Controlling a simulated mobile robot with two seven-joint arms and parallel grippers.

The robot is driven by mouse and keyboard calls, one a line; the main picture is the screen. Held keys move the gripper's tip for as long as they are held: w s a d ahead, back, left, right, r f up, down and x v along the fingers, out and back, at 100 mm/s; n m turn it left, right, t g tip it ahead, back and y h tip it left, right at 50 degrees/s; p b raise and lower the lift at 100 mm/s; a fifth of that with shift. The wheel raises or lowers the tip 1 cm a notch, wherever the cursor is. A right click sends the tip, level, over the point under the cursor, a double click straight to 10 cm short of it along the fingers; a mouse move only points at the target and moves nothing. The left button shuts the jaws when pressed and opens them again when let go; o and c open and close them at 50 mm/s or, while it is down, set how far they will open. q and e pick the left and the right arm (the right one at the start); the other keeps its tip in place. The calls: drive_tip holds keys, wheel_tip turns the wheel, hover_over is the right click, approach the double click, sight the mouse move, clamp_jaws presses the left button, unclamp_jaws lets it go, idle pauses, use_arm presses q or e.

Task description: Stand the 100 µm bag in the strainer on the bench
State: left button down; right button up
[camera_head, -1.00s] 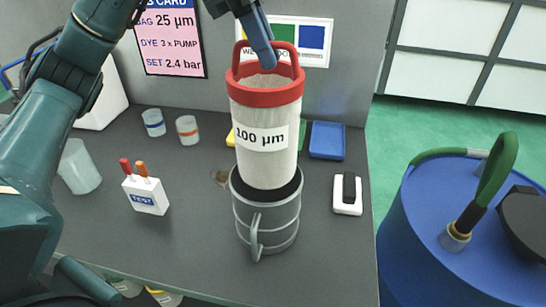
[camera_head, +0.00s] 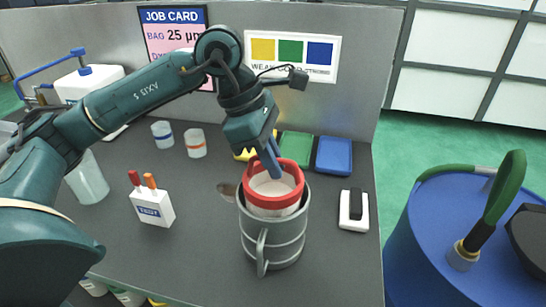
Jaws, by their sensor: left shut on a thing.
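The 100 µm bag (camera_head: 272,207) is a white filter bag with a red rim. It sits upright, deep inside the grey metal strainer (camera_head: 273,240) on the bench (camera_head: 190,255); its red rim stands above the strainer's top, and its label is hidden inside. My left gripper (camera_head: 270,160) reaches down from above with its blue fingers at the far side of the red rim and is shut on the bag there. My right gripper is out of view.
A test box with two probes (camera_head: 154,207) stands left of the strainer, with two small cups (camera_head: 195,143) behind. A black-and-white item (camera_head: 353,209) lies to the right. Yellow, green and blue trays (camera_head: 334,154) lie behind. A blue drum (camera_head: 425,250) stands beyond the bench's right edge.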

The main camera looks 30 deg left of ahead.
use_arm(q)
drive_tip(key=shift+f, duration=0.1)
drive_tip(key=c, duration=1.5)
unclamp_jaws()
drive_tip(key=shift+r, duration=0.35)
drive_tip(key=v, duration=1.1)
drive_tip(key=shift+a+r+b, duration=0.15)
drive_tip(key=shift+r+b, duration=0.2)
drive_tip(key=shift+b, duration=0.05)
